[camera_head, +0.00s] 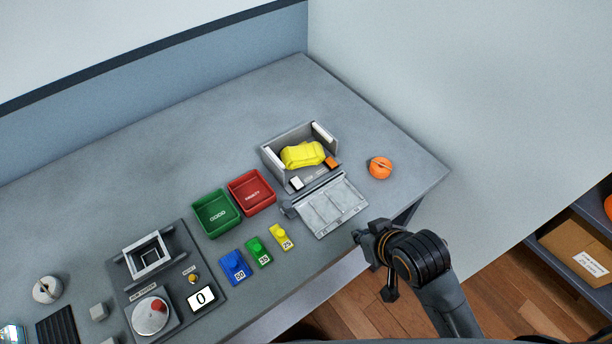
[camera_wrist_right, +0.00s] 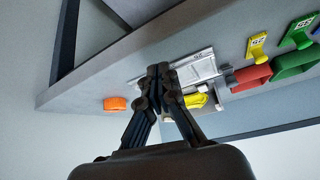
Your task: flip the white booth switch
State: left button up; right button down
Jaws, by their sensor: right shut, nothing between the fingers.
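The light booth (camera_head: 270,152) is a grey open box with white bars on its sides and a yellow lump (camera_head: 302,154) inside. The white switch (camera_head: 297,183) sits at its front left, and an orange switch (camera_head: 331,163) at its front right. My right gripper (camera_head: 368,238) is shut and empty, off the table's front edge, to the right of and nearer than the booth, apart from both switches. In the right wrist view its fingertips (camera_wrist_right: 161,76) are together and cover part of the booth; the white switch cannot be made out there. My left gripper is out of view.
A hinged grey panel (camera_head: 332,206) lies in front of the booth. Green (camera_head: 216,213) and red (camera_head: 251,192) trays stand left, with coloured numbered blocks (camera_head: 258,253) in front. The table's back is clear.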

jog(key=w+a+r+n+t+y, duration=0.2)
jog(key=w+a+r+y, duration=0.1)
jog(key=w+a+r, duration=0.4)
jog(key=shift+w+a+r+n, duration=0.4)
jog(key=shift+w+r, duration=0.5)
jog(key=shift+w, duration=0.1)
jog(key=p, duration=0.1)
send_over(300, 186)
jog(key=s, duration=0.1)
jog(key=f, duration=0.5)
jog(key=shift+d+f, duration=0.2)
jog(key=shift+d, duration=0.15)
jog(key=f, duration=0.2)
jog(key=f+p, duration=0.1)
jog(key=shift+w+a+f, duration=0.15)
jog(key=shift+w+a, duration=0.15)
jog(key=shift+w, duration=0.05)
jog(key=shift+f, duration=0.6)
jog(key=shift+w+a+f, duration=0.1)
